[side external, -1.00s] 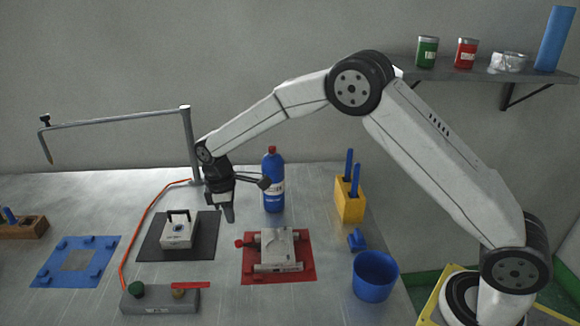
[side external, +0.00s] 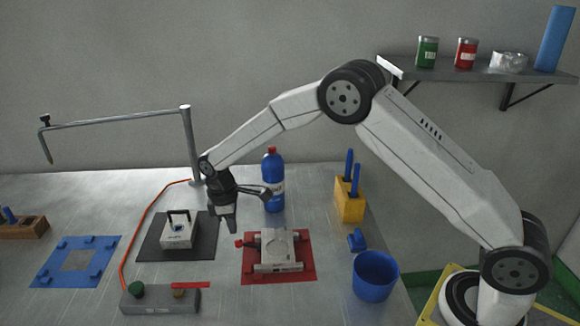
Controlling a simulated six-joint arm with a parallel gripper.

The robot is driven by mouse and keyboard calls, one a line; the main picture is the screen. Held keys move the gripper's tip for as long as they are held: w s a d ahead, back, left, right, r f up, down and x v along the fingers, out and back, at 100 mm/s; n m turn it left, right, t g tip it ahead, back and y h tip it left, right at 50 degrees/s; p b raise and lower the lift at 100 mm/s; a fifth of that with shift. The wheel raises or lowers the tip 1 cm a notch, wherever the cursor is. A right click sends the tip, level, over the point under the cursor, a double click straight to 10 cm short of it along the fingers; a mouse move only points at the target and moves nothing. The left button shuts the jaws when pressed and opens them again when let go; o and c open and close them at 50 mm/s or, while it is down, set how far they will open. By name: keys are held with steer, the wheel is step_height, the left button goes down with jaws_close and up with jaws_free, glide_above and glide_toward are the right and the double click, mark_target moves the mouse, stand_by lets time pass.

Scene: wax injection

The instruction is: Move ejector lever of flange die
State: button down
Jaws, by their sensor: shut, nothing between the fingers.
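A grey-white die (side external: 278,252) sits on a red mat (side external: 301,274) in the middle of the table. A small red lever knob (side external: 239,243) sticks out from its left side. A second white die (side external: 179,235) with a dark handle stands on a black mat (side external: 204,247) to the left; I cannot tell by shape alone which one is the flange die. My gripper (side external: 231,224) points down, shut and empty. In the picture it is just above and left of the red knob, apparently apart from it.
A blue bottle (side external: 275,190) stands behind my gripper. A yellow holder (side external: 350,202) with blue-handled tools and a blue cup (side external: 375,277) stand to the right. A grey control box (side external: 159,300) is at the front left. A blue mat (side external: 76,262) lies far left.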

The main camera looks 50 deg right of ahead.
mark_target(237, 241)
steer(key=shift+s+d+f, duration=0.15)
steer(key=shift+f, duration=2.65)
steer(key=shift+r, duration=0.1)
steer(key=shift+w+a+r, duration=0.25)
steer(key=shift+w+a, duration=0.3)
steer(key=shift+w+a+r, duration=0.2)
steer(key=shift+w+a, duration=0.3)
steer(key=shift+a, duration=0.05)
steer(key=shift+r, duration=0.15)
step_height(237, 241, up, 8)
steer(key=shift+w+a+f, duration=0.25)
steer(key=shift+w, duration=0.05)
